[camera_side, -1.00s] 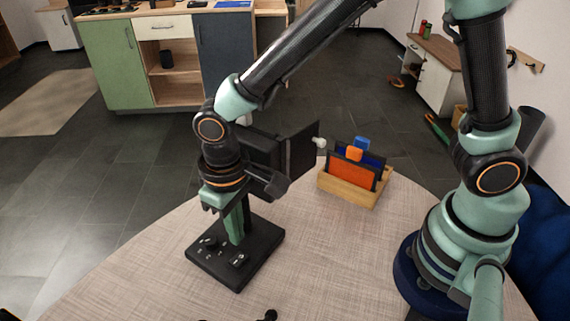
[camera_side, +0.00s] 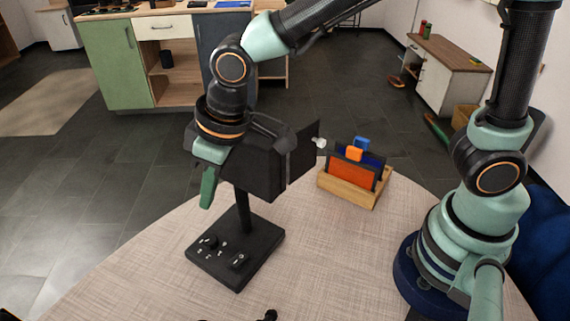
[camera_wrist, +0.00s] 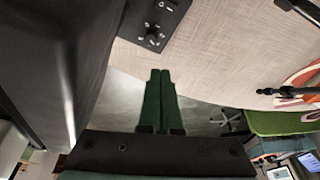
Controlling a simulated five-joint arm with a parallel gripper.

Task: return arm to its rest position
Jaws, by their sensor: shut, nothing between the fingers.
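My gripper (camera_side: 207,188) hangs at the left of the black device's box-shaped head (camera_side: 262,165), pointing down. Its green fingers are together and empty. It is above the device's base and to the left of its post (camera_side: 243,212); whether it touches the head cannot be told. In the wrist view the green fingers of my gripper (camera_wrist: 159,80) lie side by side, closed, over the floor beyond the table edge. My raised arm reaches over the table from the right.
The black device base (camera_side: 235,255) with small knobs stands on the round table (camera_side: 310,260); it also shows in the wrist view (camera_wrist: 165,12). A wooden box (camera_side: 345,188) with orange and blue upright pieces stands to the right. The table's front is mostly clear.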

